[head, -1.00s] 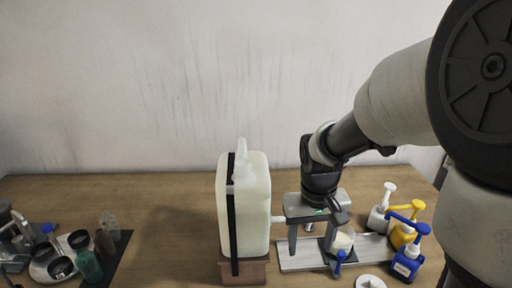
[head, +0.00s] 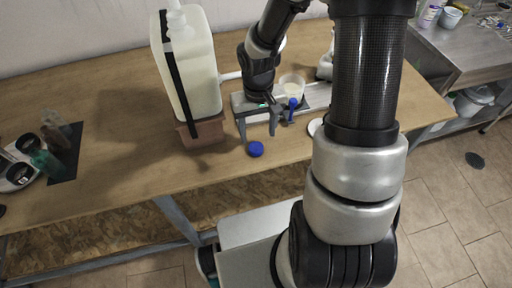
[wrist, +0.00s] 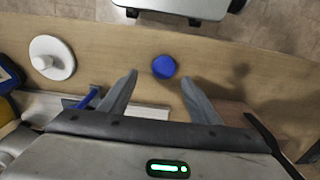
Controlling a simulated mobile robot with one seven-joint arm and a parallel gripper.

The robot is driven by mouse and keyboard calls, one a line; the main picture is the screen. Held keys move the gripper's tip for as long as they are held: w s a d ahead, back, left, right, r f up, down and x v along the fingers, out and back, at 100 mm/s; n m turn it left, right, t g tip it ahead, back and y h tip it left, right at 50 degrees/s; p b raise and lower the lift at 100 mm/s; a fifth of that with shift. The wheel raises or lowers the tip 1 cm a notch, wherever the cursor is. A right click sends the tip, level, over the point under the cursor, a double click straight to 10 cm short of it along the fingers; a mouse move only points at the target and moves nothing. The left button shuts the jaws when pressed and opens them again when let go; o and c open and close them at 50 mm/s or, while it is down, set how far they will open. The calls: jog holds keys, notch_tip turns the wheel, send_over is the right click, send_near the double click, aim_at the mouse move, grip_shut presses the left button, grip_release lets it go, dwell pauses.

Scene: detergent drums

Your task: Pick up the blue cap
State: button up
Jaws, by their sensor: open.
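The blue cap (head: 256,149) lies flat on the wooden table near its front edge, in front of the drum's block. It is also in the wrist view (wrist: 164,66), just beyond the fingertips and between their lines. My gripper (head: 259,140) is open and empty, pointing down, with its fingers behind the cap in the head view. In the wrist view the two fingers (wrist: 159,77) are spread wide, and neither appears to touch the cap.
A large pale drum (head: 194,70) stands on a brown block (head: 200,132) left of my gripper. A white round lid (wrist: 52,57) lies left of the cap.

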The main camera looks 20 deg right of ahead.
aim_at(256, 147)
jog(key=f, duration=0.5)
jog(key=shift+s+a, duration=0.3)
jog(key=shift+a, duration=0.1)
jog(key=c, duration=1.2)
jog(key=shift+r, duration=0.15)
